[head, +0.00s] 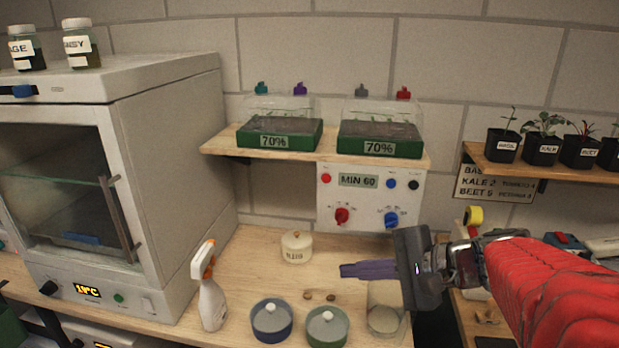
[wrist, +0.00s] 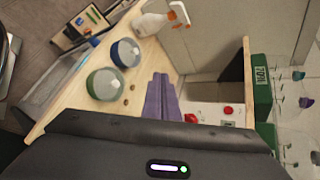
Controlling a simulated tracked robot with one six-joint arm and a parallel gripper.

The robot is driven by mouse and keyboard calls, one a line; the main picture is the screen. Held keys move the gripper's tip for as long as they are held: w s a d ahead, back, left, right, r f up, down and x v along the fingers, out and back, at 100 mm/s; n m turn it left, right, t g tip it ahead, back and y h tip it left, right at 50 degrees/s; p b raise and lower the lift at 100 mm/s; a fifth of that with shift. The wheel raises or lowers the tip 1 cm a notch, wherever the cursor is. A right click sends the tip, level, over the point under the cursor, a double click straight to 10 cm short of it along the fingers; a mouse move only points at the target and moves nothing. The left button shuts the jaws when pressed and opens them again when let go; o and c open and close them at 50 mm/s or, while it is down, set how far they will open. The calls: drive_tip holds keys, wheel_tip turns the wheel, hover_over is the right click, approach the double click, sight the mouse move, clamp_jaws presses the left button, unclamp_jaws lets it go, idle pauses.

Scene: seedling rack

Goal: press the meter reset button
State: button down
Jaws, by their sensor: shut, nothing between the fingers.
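The meter is a white panel (head: 370,200) under the small shelf, with a display (head: 358,181) reading MIN 60. It has a red button (head: 326,178) at left, a blue button (head: 391,183) and a black button (head: 413,185) at right, above a red knob (head: 341,216) and a blue knob (head: 391,219). The button labels are too small to read. My gripper (head: 343,270) is shut and empty, its purple fingers pointing left, below and apart from the panel. In the wrist view, the fingers (wrist: 160,78) lie beside the partly visible panel (wrist: 206,114).
Two green seedling trays (head: 279,141) stand on the shelf. A lidded pot (head: 296,247), a spray bottle (head: 211,287), a blue-rimmed jar (head: 271,321) and a green-rimmed jar (head: 327,327) stand on the wooden bench. A large oven-like cabinet (head: 170,150) stands at left.

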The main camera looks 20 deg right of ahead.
sight(414, 185)
drive_tip(key=w+d+r+m+t+h, duration=0.1)
drive_tip(key=d+r+m+t, duration=0.2)
drive_tip(key=d, duration=0.5)
drive_tip(key=w+d+r+m+t+h, duration=0.1)
drive_tip(key=d+r+m+t, duration=0.2)
drive_tip(key=d, duration=0.5)
drive_tip(key=shift+w+d+r+m+t, duration=0.2)
drive_tip(key=shift+w+r+m+t, duration=0.15)
drive_tip(key=shift+m+t, duration=0.25)
drive_tip(key=shift+w, duration=0.2)
drive_tip(key=w+d, duration=0.3)
drive_tip(key=w, duration=0.4)
drive_tip(key=shift+w+d, duration=0.35)
drive_tip(key=shift+d, duration=0.05)
drive_tip(key=shift+w+d, duration=0.35)
drive_tip(key=shift+w, duration=0.25)
idle(1.5)
drive_tip(key=shift+s, duration=0.1)
drive_tip(key=shift+s+a, duration=0.4)
drive_tip(key=shift+s, duration=0.25)
